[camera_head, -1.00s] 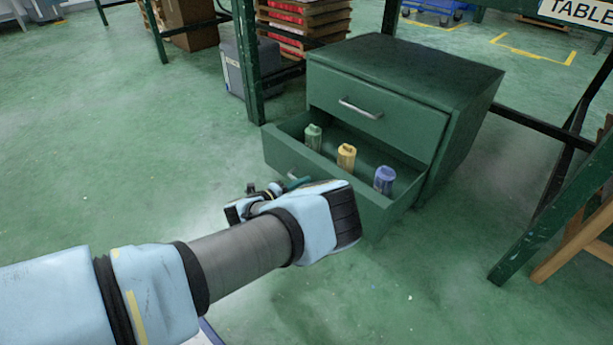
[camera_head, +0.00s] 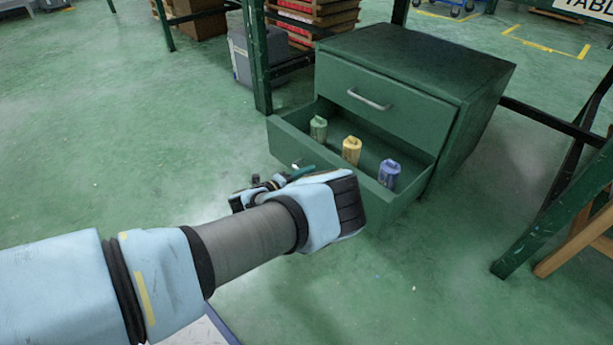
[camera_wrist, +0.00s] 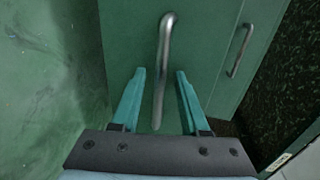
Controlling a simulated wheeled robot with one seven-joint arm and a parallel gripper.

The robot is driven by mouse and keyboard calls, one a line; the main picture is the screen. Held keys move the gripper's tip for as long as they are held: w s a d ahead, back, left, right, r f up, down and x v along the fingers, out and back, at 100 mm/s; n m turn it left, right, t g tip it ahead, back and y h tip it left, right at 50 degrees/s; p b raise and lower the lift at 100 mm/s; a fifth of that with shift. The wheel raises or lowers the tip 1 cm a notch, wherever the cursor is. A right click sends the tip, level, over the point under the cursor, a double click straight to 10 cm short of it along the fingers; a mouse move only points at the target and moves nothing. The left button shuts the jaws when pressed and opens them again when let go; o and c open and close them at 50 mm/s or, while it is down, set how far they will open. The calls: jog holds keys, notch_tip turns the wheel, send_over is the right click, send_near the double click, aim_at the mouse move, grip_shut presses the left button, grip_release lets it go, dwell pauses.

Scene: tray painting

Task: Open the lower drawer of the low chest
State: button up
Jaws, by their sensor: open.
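The low chest (camera_head: 440,62) is dark green. Its lower drawer (camera_head: 290,138) stands open, with a green bottle (camera_head: 319,128), a yellow bottle (camera_head: 351,150) and a blue bottle (camera_head: 389,174) upright inside. The upper drawer (camera_head: 405,108) is shut. In the wrist view my gripper (camera_wrist: 158,75) is open, with its teal fingers on either side of the lower drawer's metal handle (camera_wrist: 163,65); I cannot tell whether they touch it. In the head view my wrist hides most of the gripper and part of the drawer front. The upper drawer's handle (camera_wrist: 240,50) also shows in the wrist view.
A green table frame (camera_head: 257,60) has one leg left of the chest and another leg (camera_head: 555,205) at the right. A grey bin (camera_head: 240,58) stands behind the left leg.

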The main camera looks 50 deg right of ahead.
jog(key=p+v, duration=0.4)
jog(key=v, duration=0.6)
jog(key=shift+a, duration=0.4)
jog(key=shift+w, duration=0.1)
